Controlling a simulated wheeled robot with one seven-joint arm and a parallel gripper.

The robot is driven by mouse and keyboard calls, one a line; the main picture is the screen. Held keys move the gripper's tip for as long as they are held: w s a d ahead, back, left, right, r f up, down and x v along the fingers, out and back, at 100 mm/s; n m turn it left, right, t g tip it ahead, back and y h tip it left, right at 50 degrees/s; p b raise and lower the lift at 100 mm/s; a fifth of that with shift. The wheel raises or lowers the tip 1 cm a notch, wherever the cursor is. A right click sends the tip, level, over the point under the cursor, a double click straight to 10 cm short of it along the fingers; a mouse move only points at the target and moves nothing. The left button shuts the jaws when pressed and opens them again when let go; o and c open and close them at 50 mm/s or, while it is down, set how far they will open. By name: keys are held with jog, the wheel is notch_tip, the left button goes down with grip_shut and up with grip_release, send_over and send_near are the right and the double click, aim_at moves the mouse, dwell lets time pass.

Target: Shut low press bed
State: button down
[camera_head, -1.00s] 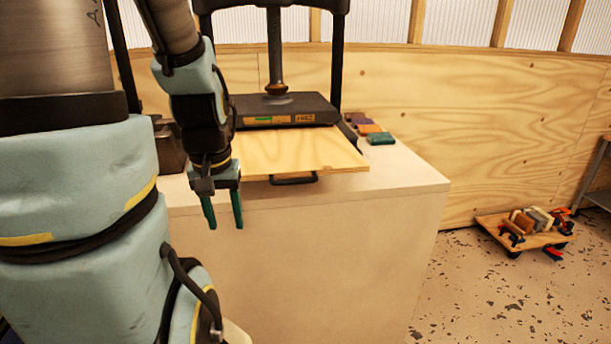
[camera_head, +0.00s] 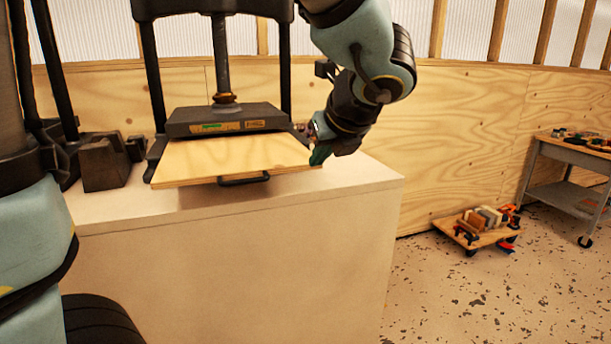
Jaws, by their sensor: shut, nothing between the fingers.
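The low press bed is a light plywood board (camera_head: 230,158) that sticks out toward me from under the black press plate (camera_head: 228,119). A dark handle (camera_head: 243,180) sits at the middle of its front edge. My gripper (camera_head: 320,156) is at the board's front right corner, with its green fingers pointing down and shut. I cannot tell whether the fingers touch the board. My wrist hides the area just right of the press.
The press stands on a pale cabinet (camera_head: 250,260). Dark metal blocks (camera_head: 107,163) lie left of the board. A wooden dolly (camera_head: 477,229) with several items and a grey cart (camera_head: 570,180) stand on the right.

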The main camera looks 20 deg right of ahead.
aim_at(280, 142)
jog(key=shift+m, duration=0.5)
jog(key=w+f, duration=0.2)
jog(key=w, duration=0.1)
jog(key=w+f, duration=0.2)
jog(key=w, duration=0.1)
jog(key=w+d+f, duration=0.1)
jog(key=w+f, duration=0.1)
jog(key=w, duration=0.2)
jog(key=shift+w+d, duration=0.1)
jog(key=shift+w, duration=0.4)
jog(key=shift+w, duration=0.1)
jog(key=w+p, duration=0.7)
jog(key=w, duration=1.4)
jog(key=shift+w+r, duration=0.15)
jog(key=shift+w, duration=0.6)
jog(key=shift+s, duration=0.1)
